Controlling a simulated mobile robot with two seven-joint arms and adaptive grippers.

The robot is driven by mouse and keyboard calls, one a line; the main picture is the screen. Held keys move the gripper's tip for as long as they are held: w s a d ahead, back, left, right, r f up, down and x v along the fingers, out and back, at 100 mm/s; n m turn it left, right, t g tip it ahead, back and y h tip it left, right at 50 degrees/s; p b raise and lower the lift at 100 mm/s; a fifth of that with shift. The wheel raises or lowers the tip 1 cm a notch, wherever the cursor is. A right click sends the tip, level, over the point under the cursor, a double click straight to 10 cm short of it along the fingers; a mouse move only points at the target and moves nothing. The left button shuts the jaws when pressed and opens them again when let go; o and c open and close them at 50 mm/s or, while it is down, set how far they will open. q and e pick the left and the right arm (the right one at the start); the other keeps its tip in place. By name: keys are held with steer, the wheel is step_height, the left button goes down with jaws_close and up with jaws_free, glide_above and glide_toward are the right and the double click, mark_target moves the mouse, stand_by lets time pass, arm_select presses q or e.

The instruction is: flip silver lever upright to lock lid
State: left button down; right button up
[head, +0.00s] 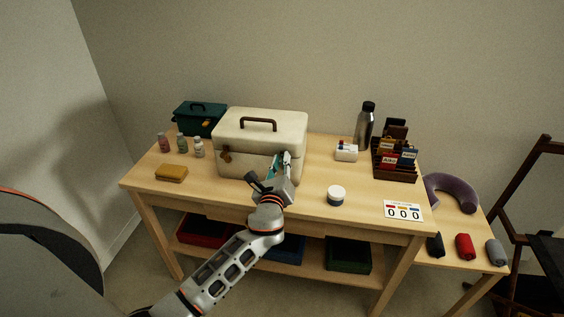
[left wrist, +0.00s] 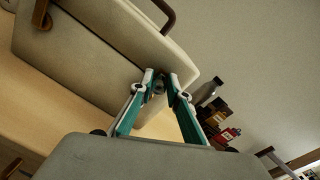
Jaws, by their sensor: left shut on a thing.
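The cream case (head: 240,163) stands on the wooden table with its lid (head: 285,128) down. The case body also shows in the left wrist view (left wrist: 75,65). My left gripper (head: 284,160) is at the right part of the case's front; in the left wrist view its teal-lined fingertips (left wrist: 160,80) are closed in near the lid seam. It is shut on the silver lever, of which only a small grey bit shows between the fingertips, so its angle is hard to tell. A brown latch (head: 226,157) sits on the front's left part. My right gripper is out of view.
A green box (head: 192,118) and small bottles (head: 182,143) stand left of the case. A yellow block (head: 172,173) lies at the front left. A white jar (head: 336,196), a steel bottle (head: 364,124) and a card rack (head: 394,175) are to the right.

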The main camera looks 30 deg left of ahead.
arm_select(q)
steer(key=shift+d+f, duration=0.1)
steer(key=shift+f, duration=0.15)
steer(key=c, duration=2)
jaws_free()
steer(key=shift+r, duration=0.1)
steer(key=v, duration=1.2)
steer(key=s+d+f+n+g+h, duration=0.2)
steer(key=s+f+n, duration=0.2)
steer(key=f, duration=0.3)
steer(key=s+d+f+n+g+h, duration=0.1)
steer(key=s+d+f+n+h, duration=0.2)
steer(key=f, duration=0.4)
steer(key=s+d+f+n+g+h, duration=0.1)
steer(key=s+f+n, duration=0.2)
steer(key=s+n, duration=0.2)
steer(key=s+d+f+n+g+h, duration=0.1)
steer(key=s+d+f+n, duration=0.1)
steer(key=s+n, duration=0.3)
steer(key=s+d+f+n+g+h, duration=0.1)
steer(key=s+f+n, duration=0.3)
steer(key=s+n, duration=0.1)
steer(key=shift+d+f, duration=0.15)
steer(key=shift+f, duration=0.25)
